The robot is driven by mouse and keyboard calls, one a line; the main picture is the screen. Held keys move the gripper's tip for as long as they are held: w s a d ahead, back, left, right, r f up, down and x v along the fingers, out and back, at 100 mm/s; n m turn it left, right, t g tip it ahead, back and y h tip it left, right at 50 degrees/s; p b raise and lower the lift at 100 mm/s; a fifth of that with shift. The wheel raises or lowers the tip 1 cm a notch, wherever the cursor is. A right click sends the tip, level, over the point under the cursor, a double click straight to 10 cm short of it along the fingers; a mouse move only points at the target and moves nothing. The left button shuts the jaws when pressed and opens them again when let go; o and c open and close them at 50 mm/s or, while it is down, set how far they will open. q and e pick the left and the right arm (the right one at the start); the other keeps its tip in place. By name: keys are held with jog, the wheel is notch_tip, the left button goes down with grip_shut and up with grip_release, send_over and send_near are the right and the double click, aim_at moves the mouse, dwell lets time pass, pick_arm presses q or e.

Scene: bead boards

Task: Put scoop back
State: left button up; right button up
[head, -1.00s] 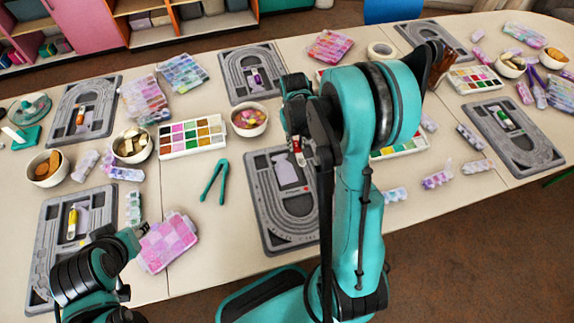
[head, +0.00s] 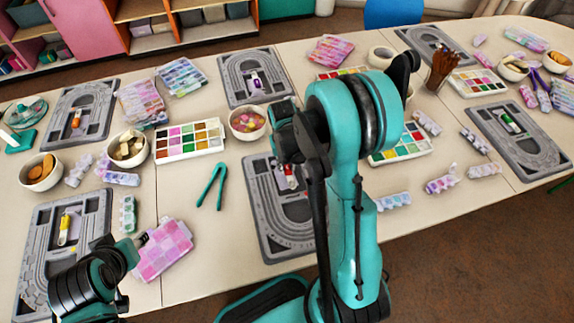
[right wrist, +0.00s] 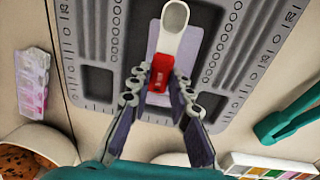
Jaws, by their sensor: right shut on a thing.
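The scoop (right wrist: 162,73) has a red handle and a white bowl. My right gripper (right wrist: 160,92) is shut on its red handle. In the right wrist view the scoop is over the lavender inset of the grey bead board (right wrist: 100,20); I cannot tell whether it touches. In the head view the right gripper (head: 286,160) is above the middle front bead board (head: 262,190), and my arm hides the board's right part. My left gripper (head: 138,240) is at the lower left beside a pink bead case (head: 163,250); its fingers are too unclear to judge.
Teal tweezers (head: 212,186) lie left of the board. A bead palette (head: 190,153) and a bowl of beads (head: 247,122) stand behind. Other boards hold scoops, including a yellow one (head: 65,228). A cup of brushes (head: 440,70) stands at the back right.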

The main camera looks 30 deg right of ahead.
jog(key=shift+f+b, duration=0.35)
jog(key=shift+f, duration=0.2)
jog(key=o, duration=0.9)
jog(key=shift+r+p, duration=0.45)
jog(key=shift+r, duration=0.05)
notch_tip(320, 180, up, 11)
jog(key=p, duration=0.5)
jog(key=s+a+r+n+t, duration=0.1)
jog(key=s+a+r+t, duration=0.1)
jog(key=s+a+r, duration=0.1)
jog(key=s+a+r+n+t, duration=0.1)
jog(key=s+a+r+t, duration=0.1)
jog(key=s+a+r, duration=0.2)
jog(key=s+a+r+t, duration=0.3)
jog(key=s+r, duration=0.1)
jog(key=shift+a+r+n+y, duration=0.3)
jog(key=shift+r+n, duration=0.1)
